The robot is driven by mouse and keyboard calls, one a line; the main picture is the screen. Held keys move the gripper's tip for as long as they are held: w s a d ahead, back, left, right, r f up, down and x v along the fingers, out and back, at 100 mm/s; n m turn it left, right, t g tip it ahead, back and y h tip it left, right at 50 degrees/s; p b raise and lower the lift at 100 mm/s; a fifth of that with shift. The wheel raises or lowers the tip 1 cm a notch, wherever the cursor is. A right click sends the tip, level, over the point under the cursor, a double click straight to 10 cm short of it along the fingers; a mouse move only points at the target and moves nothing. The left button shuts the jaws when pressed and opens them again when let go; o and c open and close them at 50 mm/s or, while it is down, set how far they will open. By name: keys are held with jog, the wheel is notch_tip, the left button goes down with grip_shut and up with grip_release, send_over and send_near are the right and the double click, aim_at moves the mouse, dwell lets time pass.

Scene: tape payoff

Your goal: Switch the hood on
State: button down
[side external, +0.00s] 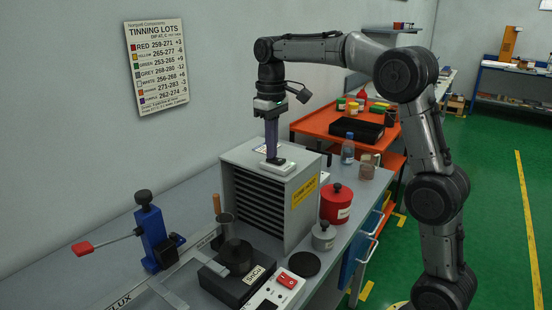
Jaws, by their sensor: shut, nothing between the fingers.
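The fume hood (258,203) is a grey box with dark louvres across its front and a yellow label on its side. It stands on the grey bench against the wall. A small pale switch box (286,168) sits on its top. My gripper (272,157) points straight down over this box, shut and empty. Its fingertips are at or just above the box; I cannot tell whether they touch. The fingers cover part of the box top, so the switch position is hidden.
A white box with a red rocker switch (287,280) lies at the bench front, beside a dark solder pot (237,256). A red canister (336,204) and a grey canister (323,236) stand right of the hood. A blue lever press (153,234) stands left.

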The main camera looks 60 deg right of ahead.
jog(key=shift+r, duration=3.5)
jog(key=s+a+r+n+t, duration=0.1)
jog(key=s+a+r, duration=0.15)
jog(key=s, duration=0.55)
jog(key=s+a+r+t, duration=0.2)
jog(key=s+a, duration=0.2)
jog(key=s, duration=0.5)
jog(key=s+a+f+t, duration=0.1)
jog(key=s+f, duration=0.3)
jog(key=f, duration=0.4)
jog(key=s+a+f+m+t, duration=0.1)
jog(key=s+f, duration=0.4)
jog(key=f, duration=0.4)
jog(key=shift+s+t, duration=0.3)
